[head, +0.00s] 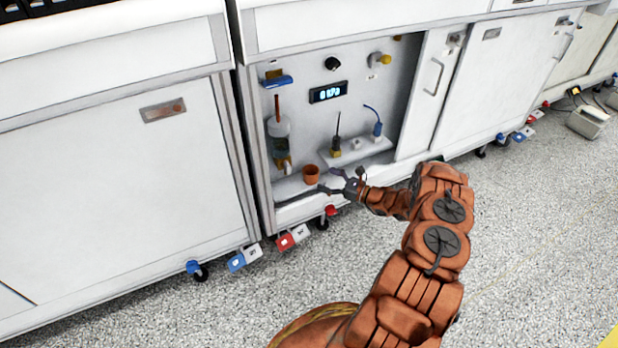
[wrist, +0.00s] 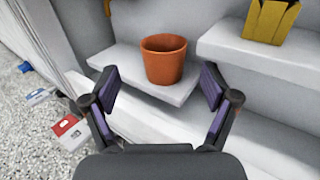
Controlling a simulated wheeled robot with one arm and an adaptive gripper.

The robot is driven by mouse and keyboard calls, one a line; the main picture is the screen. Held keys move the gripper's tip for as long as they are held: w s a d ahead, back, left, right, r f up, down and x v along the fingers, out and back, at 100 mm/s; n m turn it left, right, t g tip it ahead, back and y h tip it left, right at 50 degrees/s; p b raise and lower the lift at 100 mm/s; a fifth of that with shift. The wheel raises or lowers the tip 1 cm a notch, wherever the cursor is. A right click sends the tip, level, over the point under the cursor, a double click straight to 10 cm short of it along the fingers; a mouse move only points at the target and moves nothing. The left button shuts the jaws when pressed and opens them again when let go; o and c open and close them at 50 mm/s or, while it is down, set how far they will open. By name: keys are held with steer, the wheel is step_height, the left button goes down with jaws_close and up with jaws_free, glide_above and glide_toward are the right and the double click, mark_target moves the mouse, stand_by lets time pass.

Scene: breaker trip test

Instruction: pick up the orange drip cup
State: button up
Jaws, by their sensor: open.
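The orange drip cup (head: 311,174) stands upright on a small white ledge (head: 288,189) low in the open cabinet bay. In the wrist view the cup (wrist: 163,60) is between and beyond the two fingertips, with its open top showing. My gripper (head: 334,182) is just right of the cup in the head view. In the wrist view my gripper (wrist: 160,88) is open, with a finger on each side and nothing between the pads. The fingers appear apart from the cup.
A clear cylinder (head: 280,140) with a brown rod stands above the ledge, left of the cup. A display (head: 328,93) is on the panel. Cabinet doors flank the bay.

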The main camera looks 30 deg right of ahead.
mark_target(314, 172)
steer(key=shift+d+b+x, duration=0.25)
steer(key=shift+b+x, duration=0.7)
steer(key=shift+x, duration=0.65)
steer(key=shift+b+x, duration=0.45)
steer(key=shift+x, duration=1)
steer(key=shift+r, duration=0.1)
steer(key=shift+c, duration=0.4)
steer(key=c, duration=1.1)
